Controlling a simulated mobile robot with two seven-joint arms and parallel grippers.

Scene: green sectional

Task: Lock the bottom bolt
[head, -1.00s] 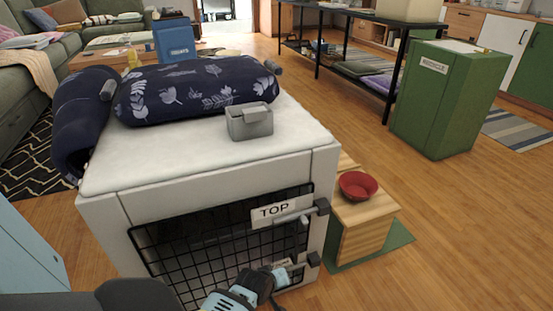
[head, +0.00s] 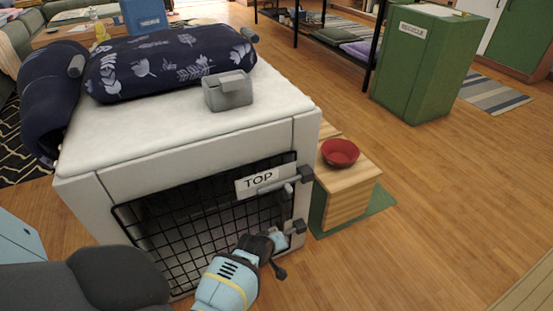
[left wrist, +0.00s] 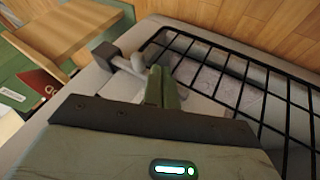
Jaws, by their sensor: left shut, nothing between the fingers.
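A pale crate (head: 205,150) has a black wire door (head: 165,235). The top bolt (head: 282,187) sits on the door beside a white TOP label (head: 259,179). The bottom bolt (head: 290,232) is lower on the same side, partly covered by my left gripper (head: 277,242). In the left wrist view, the bottom bolt (left wrist: 130,65) is a grey rod running towards a dark block at the crate's edge. My left gripper (left wrist: 165,88) is shut and empty, with its fingertips close beside the bolt; I cannot tell whether they touch. My right gripper is out of view.
A grey open holder (head: 228,92) and a dark patterned cushion (head: 170,62) lie on the crate. A wooden step (head: 345,195) with a red bowl (head: 340,152) stands close on the right. A green recycling bin (head: 425,65) stands farther back. Floor at right is clear.

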